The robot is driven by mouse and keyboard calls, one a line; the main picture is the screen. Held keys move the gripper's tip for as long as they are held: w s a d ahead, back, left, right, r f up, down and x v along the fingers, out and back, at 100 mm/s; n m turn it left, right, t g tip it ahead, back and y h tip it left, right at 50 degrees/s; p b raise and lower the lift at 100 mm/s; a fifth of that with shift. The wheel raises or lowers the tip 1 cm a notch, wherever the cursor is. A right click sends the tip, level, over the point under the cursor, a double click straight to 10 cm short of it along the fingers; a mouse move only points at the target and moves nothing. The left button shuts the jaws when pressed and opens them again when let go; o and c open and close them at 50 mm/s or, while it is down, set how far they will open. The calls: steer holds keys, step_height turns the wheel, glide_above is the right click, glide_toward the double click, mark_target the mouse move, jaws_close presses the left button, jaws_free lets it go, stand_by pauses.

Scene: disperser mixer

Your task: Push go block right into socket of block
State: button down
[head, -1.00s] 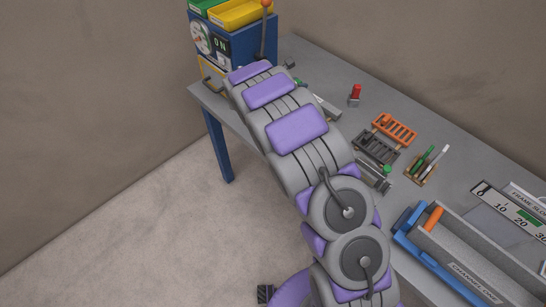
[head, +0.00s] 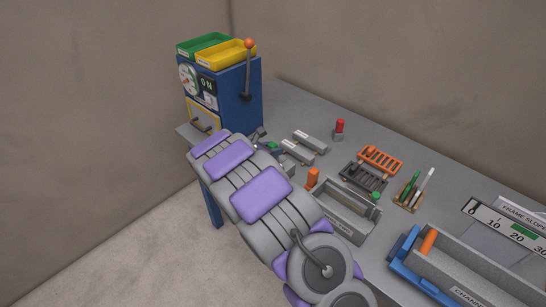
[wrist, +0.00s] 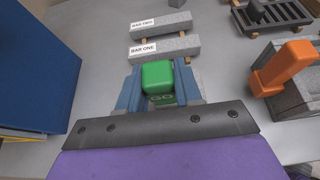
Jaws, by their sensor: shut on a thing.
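The green go block (wrist: 159,83), lettered GO, sits between the two blue fingers of my gripper (wrist: 158,74) in the wrist view. My gripper is shut on it, low over the grey table. In the head view a bit of green (head: 272,147) shows at the end of my arm. No socket opening is clear, and the go block's lower part is hidden by my gripper.
Bar one (wrist: 165,48) and bar two (wrist: 161,25) lie just beyond the go block. A grey channel box (head: 350,222) with an orange handle (wrist: 288,66) stands to the right. The blue machine (head: 238,97) stands at the left. Bare table lies between.

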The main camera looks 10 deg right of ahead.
steer(key=f, duration=0.3)
steer(key=shift+s+a+f, duration=0.15)
steer(key=shift+s+a, duration=0.05)
steer(key=shift+s, duration=0.05)
steer(key=c, duration=1.2)
jaws_free()
steer(key=shift+o, duration=0.6)
steer(key=shift+w+d+f, duration=0.2)
steer(key=shift+w, duration=0.05)
steer(key=o, duration=0.3)
steer(key=shift+w+d+r, duration=0.1)
steer(key=shift+d+r, duration=0.05)
steer(key=shift+d, duration=0.1)
steer(key=shift+a, duration=0.15)
